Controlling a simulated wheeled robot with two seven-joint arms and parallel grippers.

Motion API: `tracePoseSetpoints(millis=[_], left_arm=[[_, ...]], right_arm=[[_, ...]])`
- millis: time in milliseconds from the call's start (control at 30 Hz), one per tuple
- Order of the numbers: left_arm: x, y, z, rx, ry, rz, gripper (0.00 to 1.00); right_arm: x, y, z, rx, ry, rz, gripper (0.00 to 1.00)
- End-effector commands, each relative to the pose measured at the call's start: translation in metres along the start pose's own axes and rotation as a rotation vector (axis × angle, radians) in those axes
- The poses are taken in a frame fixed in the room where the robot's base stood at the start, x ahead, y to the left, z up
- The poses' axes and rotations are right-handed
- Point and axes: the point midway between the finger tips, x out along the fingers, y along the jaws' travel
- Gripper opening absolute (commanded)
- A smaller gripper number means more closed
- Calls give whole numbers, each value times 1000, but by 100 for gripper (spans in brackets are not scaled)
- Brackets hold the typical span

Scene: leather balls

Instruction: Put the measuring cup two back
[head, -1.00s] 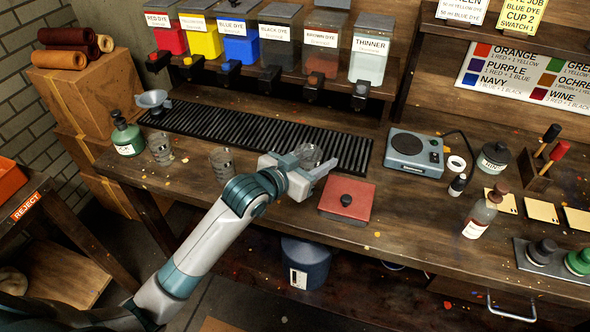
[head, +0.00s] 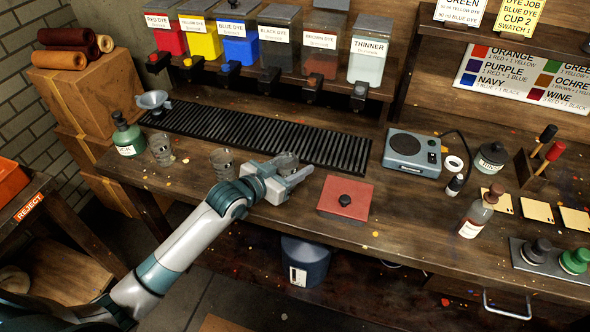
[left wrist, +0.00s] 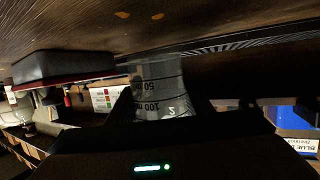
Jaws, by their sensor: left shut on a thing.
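My left gripper (head: 295,176) is shut on a clear measuring cup (head: 286,163), mostly hidden by the fingers in the head view. In the left wrist view the held cup (left wrist: 160,88) sits between the dark fingers, with 50 ml and 100 ml marks and a "2". It is at the front of the bench, close to the wood; I cannot tell whether it touches. Two more clear cups stand to its left: a near one (head: 223,163) and a farther one (head: 161,149). My right gripper is not in view.
The black slatted drip tray (head: 250,133) lies behind the cups, below the dye dispensers (head: 240,50). A red-topped box (head: 345,197) is right of my left gripper. A green bottle (head: 127,135) and funnel (head: 154,102) stand far left. The bench front edge (head: 270,213) is close.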

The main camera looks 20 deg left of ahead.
Motion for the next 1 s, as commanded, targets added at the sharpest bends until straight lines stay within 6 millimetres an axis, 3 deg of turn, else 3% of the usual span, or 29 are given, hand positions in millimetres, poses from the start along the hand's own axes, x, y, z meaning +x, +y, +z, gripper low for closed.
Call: tracePoseSetpoints(millis=[200, 600, 633, 700, 1000], left_arm=[[6, 0, 20, -1, 0, 0, 21], [7, 0, 24, 0, 1, 0, 21], [7, 0, 24, 0, 0, 0, 48], [7, 0, 24, 0, 0, 0, 64], [7, 0, 23, 0, 1, 0, 64]], right_arm=[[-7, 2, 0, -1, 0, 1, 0], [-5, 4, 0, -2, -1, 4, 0], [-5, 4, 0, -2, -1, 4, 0], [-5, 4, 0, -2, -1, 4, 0], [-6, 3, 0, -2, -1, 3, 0]])
